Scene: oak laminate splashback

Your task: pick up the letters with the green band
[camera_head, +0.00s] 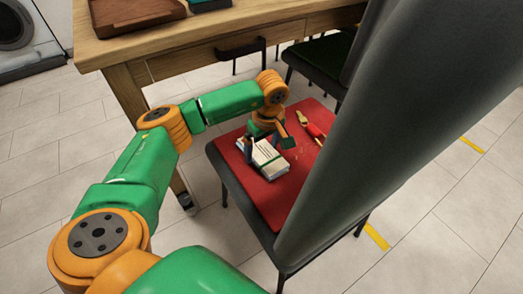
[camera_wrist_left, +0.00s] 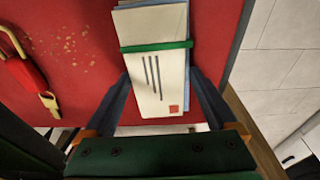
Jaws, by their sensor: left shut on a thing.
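The letters (camera_head: 268,163) are a stack of white and pale envelopes bound by a green band (camera_wrist_left: 157,46). They lie on, or very close above, the red seat of a chair. In the left wrist view the top envelope (camera_wrist_left: 150,28) shows dark writing lines and a small red stamp. My left gripper (camera_head: 262,149) points down at the stack, with one finger on each long side. In the left wrist view its dark fingers flank the envelopes, and it is shut on them. My right gripper is not in view.
A red thing with brass parts (camera_head: 312,127) lies beside the letters on the red seat (camera_head: 285,192), with small tan specks nearby. A tall dark grey surface (camera_head: 400,110) blocks the right side. A wooden table (camera_head: 190,45) stands behind; tiled floor lies at left.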

